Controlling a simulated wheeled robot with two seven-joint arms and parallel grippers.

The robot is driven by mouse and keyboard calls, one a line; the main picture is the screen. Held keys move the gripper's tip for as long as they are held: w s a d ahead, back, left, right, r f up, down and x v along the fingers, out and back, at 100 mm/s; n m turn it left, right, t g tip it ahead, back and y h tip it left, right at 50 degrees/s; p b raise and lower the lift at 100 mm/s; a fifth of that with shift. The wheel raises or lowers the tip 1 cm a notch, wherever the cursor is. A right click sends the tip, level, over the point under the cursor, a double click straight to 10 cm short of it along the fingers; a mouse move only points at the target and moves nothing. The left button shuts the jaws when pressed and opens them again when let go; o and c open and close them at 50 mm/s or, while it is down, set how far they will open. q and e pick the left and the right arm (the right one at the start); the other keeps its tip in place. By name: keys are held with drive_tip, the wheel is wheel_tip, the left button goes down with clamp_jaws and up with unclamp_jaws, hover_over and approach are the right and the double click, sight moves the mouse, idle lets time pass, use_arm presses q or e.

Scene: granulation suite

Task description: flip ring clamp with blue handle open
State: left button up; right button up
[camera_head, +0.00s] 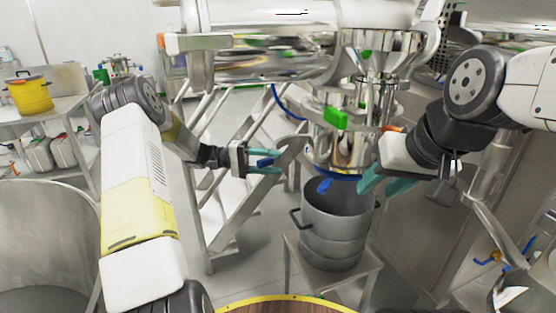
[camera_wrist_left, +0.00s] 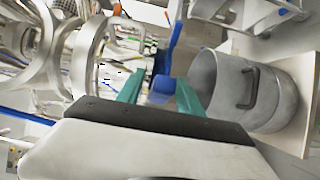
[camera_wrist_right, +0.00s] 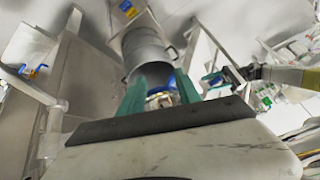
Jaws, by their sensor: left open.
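The ring clamp (camera_head: 338,173) with a blue handle (camera_head: 325,186) sits at the bottom of the steel outlet column, just above the pot's mouth. The handle hangs at the clamp's left front. In the left wrist view, blue parts (camera_wrist_left: 163,87) lie beyond the fingertips. My right gripper (camera_head: 384,181) is open at the clamp's right side, close to it. In the right wrist view, part of the clamp (camera_wrist_right: 160,97) shows between the fingers; contact cannot be told.
A grey pot (camera_head: 335,235) with side handles stands on a small stand (camera_head: 295,250) under the outlet. A green handle (camera_head: 335,117) is higher on the column. Metal steps (camera_head: 225,215) stand behind my left arm. A yellow container (camera_head: 30,94) is on the left table.

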use_arm(q)
drive_tip(key=a, duration=0.7)
drive_tip(key=shift+w+a, duration=0.15)
drive_tip(key=shift+w, duration=0.2)
